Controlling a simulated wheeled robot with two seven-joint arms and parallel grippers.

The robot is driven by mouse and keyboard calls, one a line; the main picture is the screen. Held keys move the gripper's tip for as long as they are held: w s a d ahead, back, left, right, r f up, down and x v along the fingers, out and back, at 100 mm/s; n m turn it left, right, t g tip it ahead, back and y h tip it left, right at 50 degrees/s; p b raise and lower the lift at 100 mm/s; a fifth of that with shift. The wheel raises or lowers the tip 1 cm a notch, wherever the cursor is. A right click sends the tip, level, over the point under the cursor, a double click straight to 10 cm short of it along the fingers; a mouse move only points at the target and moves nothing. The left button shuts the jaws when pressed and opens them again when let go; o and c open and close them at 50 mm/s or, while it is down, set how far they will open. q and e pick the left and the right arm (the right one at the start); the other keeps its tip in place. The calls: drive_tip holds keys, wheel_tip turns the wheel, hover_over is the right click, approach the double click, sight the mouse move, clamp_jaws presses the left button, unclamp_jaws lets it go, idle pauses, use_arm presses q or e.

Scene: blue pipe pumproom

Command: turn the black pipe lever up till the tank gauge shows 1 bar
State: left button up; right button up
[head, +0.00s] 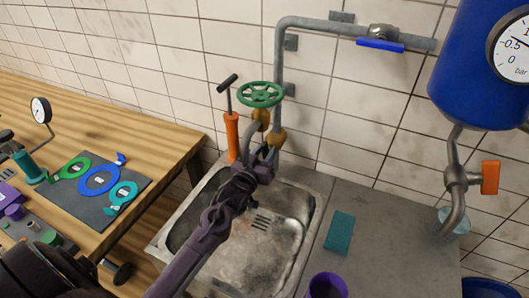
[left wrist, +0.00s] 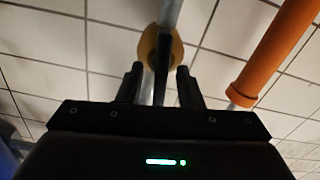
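My left gripper (head: 264,158) reaches over the sink to the grey pipe below the green handwheel. In the left wrist view the fingers (left wrist: 158,85) are apart. A dark bar, which looks like the black lever (left wrist: 161,65), stands between them in front of the pipe and a brass fitting (left wrist: 172,48). I cannot tell whether the fingers touch it. In the head view the lever is hidden by or merges with the gripper. The blue tank (head: 465,75) is at the top right. Its gauge (head: 512,50) is cut by the picture edge; I cannot read the pointer. My right gripper is not in view.
A green handwheel (head: 260,94) and an orange hand pump (head: 232,138) stand close to the gripper. A blue lever (head: 380,44) is on the upper pipe, an orange one (head: 490,177) under the tank. A teal sponge (head: 339,232) and purple cup (head: 326,286) stand right of the sink (head: 308,235).

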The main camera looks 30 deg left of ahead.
use_arm(q)
clamp_jaws()
drive_tip(key=shift+n+p, duration=0.4)
drive_tip(key=shift+n, duration=0.5)
drive_tip(key=shift+a+n, duration=0.1)
drive_tip(key=shift+n, duration=0.3)
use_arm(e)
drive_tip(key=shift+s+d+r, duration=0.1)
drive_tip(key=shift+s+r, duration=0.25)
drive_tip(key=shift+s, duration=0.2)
use_arm(q)
drive_tip(key=shift+o, duration=0.2)
unclamp_jaws()
